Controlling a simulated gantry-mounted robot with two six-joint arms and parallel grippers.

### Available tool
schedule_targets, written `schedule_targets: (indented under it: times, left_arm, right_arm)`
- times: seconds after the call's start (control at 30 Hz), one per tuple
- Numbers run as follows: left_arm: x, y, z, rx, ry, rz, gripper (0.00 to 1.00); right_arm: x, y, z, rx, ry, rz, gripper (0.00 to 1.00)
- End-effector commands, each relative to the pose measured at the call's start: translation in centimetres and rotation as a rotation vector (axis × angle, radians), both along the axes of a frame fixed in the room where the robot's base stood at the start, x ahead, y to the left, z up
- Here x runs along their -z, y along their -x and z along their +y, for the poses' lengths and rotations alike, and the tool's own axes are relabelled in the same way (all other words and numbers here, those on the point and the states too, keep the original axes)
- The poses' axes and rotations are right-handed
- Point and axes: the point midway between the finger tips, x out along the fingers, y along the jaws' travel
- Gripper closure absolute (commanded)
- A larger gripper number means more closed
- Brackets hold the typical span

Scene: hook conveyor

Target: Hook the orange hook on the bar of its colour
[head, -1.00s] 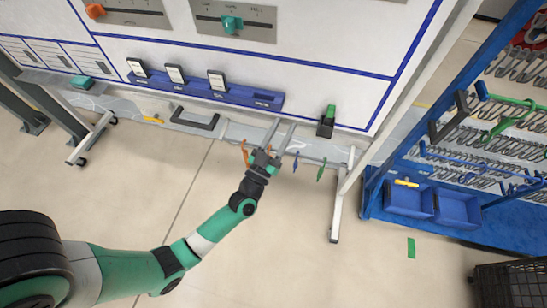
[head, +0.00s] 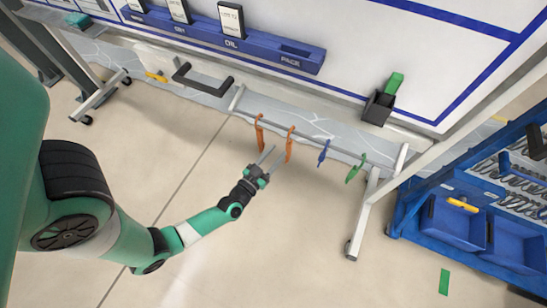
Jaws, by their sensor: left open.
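Two orange hooks hang from a thin grey rail under the white board in the head view: one on the left (head: 259,131) and one to its right (head: 290,143). My left gripper (head: 278,153) is open and empty just in front of the rail. Its fingers point up and to the right, with the tips close to the lower part of the right orange hook. I cannot tell whether they touch it. An orange bar is not in view. My right gripper is not in view.
A blue hook (head: 323,152) and a green hook (head: 355,168) hang farther right on the same rail. A blue rack (head: 420,181) with bins and grey hooks stands at the right. A black handle (head: 203,80) juts out at the upper left.

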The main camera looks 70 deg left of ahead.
Motion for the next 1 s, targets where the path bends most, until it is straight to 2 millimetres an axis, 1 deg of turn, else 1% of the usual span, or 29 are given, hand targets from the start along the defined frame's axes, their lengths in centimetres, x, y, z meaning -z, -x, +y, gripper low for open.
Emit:
schedule_targets:
  times: [0.03,0.2,0.4,0.5,0.63,0.87,0.9,0.97,1.0]
  left_arm:
    - [0.2,-0.7,0.6,-0.002,-0.002,-0.005,0.56]
    - [0.3,-3.5,2.7,-0.002,-0.001,-0.005,0.56]
    - [0.2,-6.7,5.1,-0.001,-0.002,-0.003,0.56]
    - [0.2,-7.8,5.8,0.0,-0.001,-0.002,0.56]
    - [0.0,-8.4,6.3,0.001,-0.001,-0.002,0.56]
    - [0.0,-8.5,6.3,0.001,-0.001,-0.001,0.56]
    - [0.0,-8.5,6.3,0.001,-0.001,-0.001,0.6]
    - [0.0,-8.5,6.3,0.001,-0.001,-0.001,0.71]
    - [0.0,-8.5,6.3,0.001,-0.001,-0.001,0.78]
  right_arm:
    - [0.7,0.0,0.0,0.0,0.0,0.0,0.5]
    - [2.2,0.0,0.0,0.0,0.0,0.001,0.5]
    - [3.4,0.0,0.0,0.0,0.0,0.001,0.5]
    - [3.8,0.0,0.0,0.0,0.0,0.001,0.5]
    - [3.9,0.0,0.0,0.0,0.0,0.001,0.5]
    - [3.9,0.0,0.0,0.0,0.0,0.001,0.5]
    - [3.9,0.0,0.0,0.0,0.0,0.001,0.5]
    - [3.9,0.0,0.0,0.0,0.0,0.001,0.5]
    - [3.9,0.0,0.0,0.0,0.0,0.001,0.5]
